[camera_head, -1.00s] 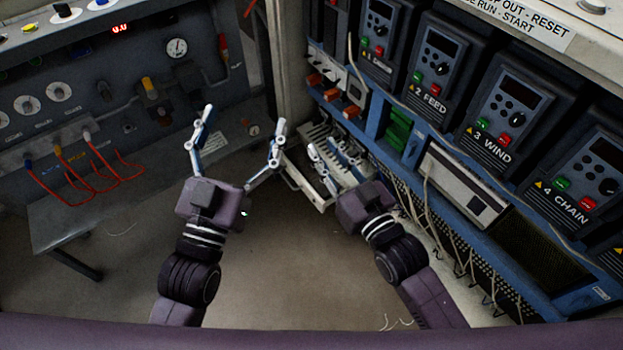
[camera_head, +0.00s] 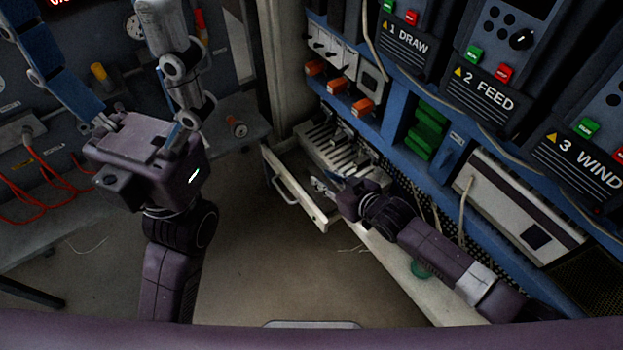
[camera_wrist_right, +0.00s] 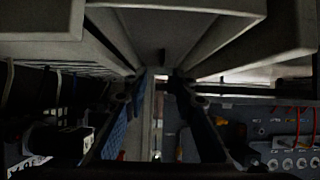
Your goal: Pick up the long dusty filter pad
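I cannot make out the long dusty filter pad for certain in either view. My right gripper (camera_head: 328,186) is low beside the open pale drawer (camera_head: 312,208), under the blue-framed cabinet. In the right wrist view my right gripper (camera_wrist_right: 160,76) has its two fingers apart, with nothing visible between them. Pale, beam-like surfaces lie just beyond its tips. I cannot tell whether it touches the drawer. My left gripper (camera_head: 112,75) is raised close to the head camera, its fingers spread wide and empty.
A slotted pale unit (camera_head: 345,150) sits behind the drawer. Green blocks (camera_head: 428,130) sit in a cabinet bay to the right, below the drive units (camera_head: 484,88). Red cables (camera_head: 38,175) hang from the left panel. The floor (camera_head: 270,270) between is mostly clear.

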